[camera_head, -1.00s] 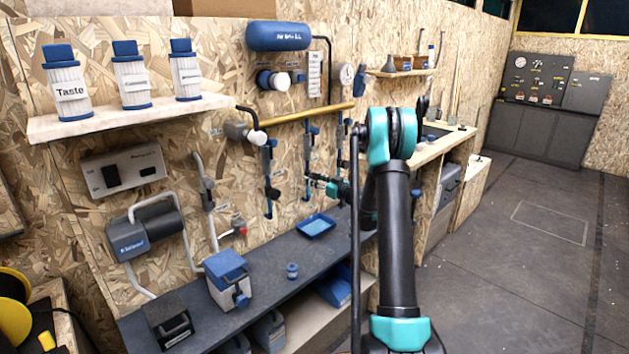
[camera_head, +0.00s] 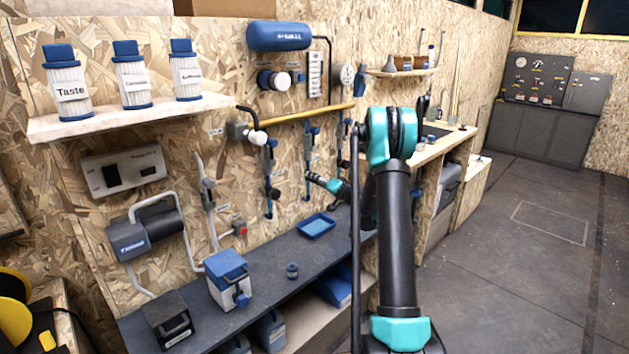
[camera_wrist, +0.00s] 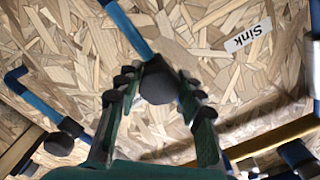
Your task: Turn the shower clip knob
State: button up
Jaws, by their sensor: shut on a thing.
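A dark faceted knob (camera_wrist: 160,88) sits on a blue pipe (camera_wrist: 127,28) against the chipboard wall in the wrist view. My gripper (camera_wrist: 155,80) is shut on this knob, with one black ribbed finger on each side of it. In the head view my gripper (camera_head: 311,178) is at the wall, at the lower part of the blue pipes under the brass pipe. The knob is hidden or too small to make out there. I can read no shower label; a "Sink" label (camera_wrist: 249,37) is on the wall to the right of the knob in the wrist view.
Another dark knob (camera_wrist: 58,143) on a blue pipe is at the left in the wrist view. A brass pipe (camera_head: 300,115) runs above my gripper. A blue tray (camera_head: 316,227) lies on the dark bench below. The floor at the right is clear.

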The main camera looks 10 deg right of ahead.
jog(key=shift+m, duration=0.8)
jog(key=o, duration=1.2)
jog(key=shift+c, duration=0.2)
jog(key=shift+s, duration=0.1)
jog(key=v, duration=1.2)
